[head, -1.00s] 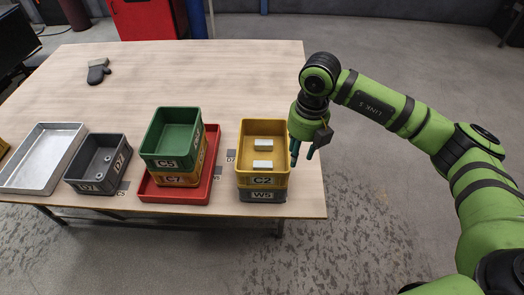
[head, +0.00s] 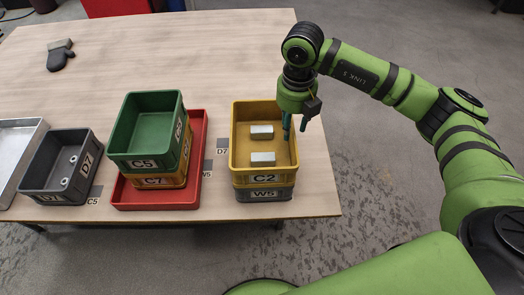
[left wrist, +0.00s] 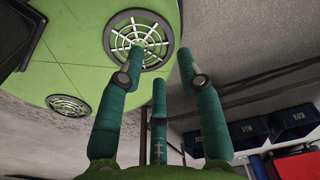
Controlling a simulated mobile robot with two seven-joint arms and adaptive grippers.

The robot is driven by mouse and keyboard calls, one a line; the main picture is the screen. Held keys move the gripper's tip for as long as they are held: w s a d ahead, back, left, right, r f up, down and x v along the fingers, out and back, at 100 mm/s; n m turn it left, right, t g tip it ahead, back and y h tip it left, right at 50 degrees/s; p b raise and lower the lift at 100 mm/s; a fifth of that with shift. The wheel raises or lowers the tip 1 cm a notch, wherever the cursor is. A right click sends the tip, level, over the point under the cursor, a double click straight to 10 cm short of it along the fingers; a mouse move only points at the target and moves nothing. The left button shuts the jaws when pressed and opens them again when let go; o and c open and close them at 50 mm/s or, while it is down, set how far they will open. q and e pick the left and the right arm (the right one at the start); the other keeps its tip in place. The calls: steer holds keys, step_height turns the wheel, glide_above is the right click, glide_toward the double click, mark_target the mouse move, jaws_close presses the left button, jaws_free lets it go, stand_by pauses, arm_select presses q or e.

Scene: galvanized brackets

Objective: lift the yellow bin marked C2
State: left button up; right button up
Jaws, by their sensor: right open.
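The yellow bin marked C2 (head: 264,178) stands on top of the grey bin marked W5 (head: 264,195), near the table's front right corner. Two pale metal pieces (head: 262,130) lie inside the yellow bin. My right gripper (head: 295,128) is open at the yellow bin's right rim. One finger overlaps the rim in the picture and another shows to its right; I cannot tell whether they touch it. My left gripper (left wrist: 163,65) shows only in the left wrist view, its fingers spread and empty, in front of a green body with round grilles.
Left of the bins, a red tray (head: 197,135) holds the green bin C5 (head: 145,162) stacked on the yellow-orange bin C7 (head: 160,182). Farther left are the grey bin D7 (head: 48,190) and a metal tray (head: 18,155). A dark mitt (head: 60,55) lies at the back.

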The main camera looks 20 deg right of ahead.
mark_target(289, 149)
steer(key=shift+f+p, duration=0.4)
steer(key=shift+f, duration=0.45)
steer(key=f+p, duration=0.1)
steer(key=f, duration=0.3)
steer(key=shift+s+f+p, duration=0.2)
steer(key=shift+f+p, duration=0.05)
steer(key=shift+p, duration=0.1)
steer(key=shift+f, duration=0.45)
arm_select(q)
steer(key=shift+w+d+r, duration=0.1)
steer(key=shift+w+r, duration=0.95)
steer(key=shift+r, duration=0.15)
arm_select(e)
steer(key=c, duration=0.7)
arm_select(q)
steer(key=shift+s, duration=0.25)
arm_select(e)
steer(key=shift+w+r, duration=0.1)
jaws_close()
